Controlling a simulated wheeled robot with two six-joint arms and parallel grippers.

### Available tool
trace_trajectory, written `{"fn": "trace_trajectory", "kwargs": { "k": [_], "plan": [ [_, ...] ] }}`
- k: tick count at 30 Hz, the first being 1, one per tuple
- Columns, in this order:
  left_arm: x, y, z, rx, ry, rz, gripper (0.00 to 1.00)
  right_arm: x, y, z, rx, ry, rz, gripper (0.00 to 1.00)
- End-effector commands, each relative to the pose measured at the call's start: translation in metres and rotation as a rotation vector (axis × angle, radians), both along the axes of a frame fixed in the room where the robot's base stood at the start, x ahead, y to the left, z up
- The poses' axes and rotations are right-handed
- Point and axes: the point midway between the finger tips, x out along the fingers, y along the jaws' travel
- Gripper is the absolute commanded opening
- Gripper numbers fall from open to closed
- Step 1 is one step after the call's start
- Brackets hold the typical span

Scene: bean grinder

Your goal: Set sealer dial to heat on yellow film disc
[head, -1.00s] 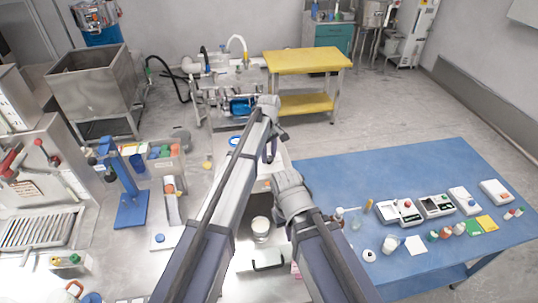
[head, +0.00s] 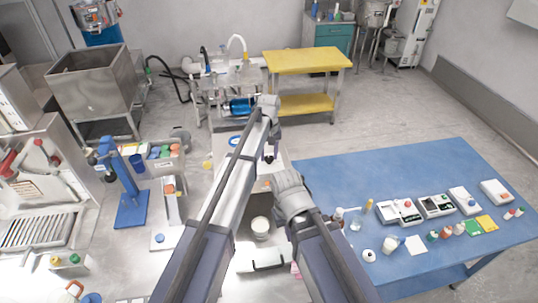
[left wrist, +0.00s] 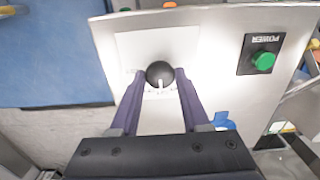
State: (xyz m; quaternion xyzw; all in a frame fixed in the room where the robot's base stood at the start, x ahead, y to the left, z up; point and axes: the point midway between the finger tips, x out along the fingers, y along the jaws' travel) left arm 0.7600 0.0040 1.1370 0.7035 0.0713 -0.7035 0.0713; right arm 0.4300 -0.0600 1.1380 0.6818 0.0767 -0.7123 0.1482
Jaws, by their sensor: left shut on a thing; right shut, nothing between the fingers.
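The sealer's dial is a round black knob (left wrist: 160,74) with a white pointer mark, on a white square plate in the left wrist view. My left gripper (left wrist: 163,80) is shut on this knob, one purple finger on each side. In the head view my left gripper (head: 269,156) points down at the sealer, and my arms cover much of it. My right arm reaches in from the lower right; its fingers are mostly hidden behind its own links. I cannot make out the yellow film disc.
A green button (left wrist: 263,61) under an upside-down POWER label sits right of the knob. A blue stand (head: 131,207) and a bin of coloured-capped bottles are at left.

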Motion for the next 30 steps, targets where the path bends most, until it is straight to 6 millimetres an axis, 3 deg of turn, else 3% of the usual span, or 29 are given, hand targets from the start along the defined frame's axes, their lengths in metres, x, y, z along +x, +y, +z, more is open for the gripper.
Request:
{"fn": "trace_trajectory", "kwargs": {
  "k": [13, 14, 15, 21, 30],
  "plan": [
    [-0.0003, -0.0001, -0.0001, 0.0, 0.001, -0.006, 0.0, 0.0, 0.0, -0.0001, 0.0, 0.0, 0.0, 0.0],
    [-0.0003, -0.0001, -0.0001, 0.0, 0.001, -0.006, 0.5, 0.0, 0.0, -0.0001, 0.0, 0.0, 0.0, 0.0],
    [-0.0003, -0.0001, -0.0001, 0.0, 0.001, -0.006, 0.54, 0.0, 0.0, -0.0001, 0.0, 0.0, 0.0, 0.0],
    [-0.0002, 0.0, 0.0, 0.0, 0.0, -0.006, 0.76, 0.0, 0.0, 0.0, 0.0, 0.0, 0.0, 0.0],
    [-0.0001, 0.0, 0.0012, 0.0, 0.0, -0.006, 0.76, 0.0, 0.0, 0.0012, 0.0, 0.0, 0.0, 0.0]
  ]
}}
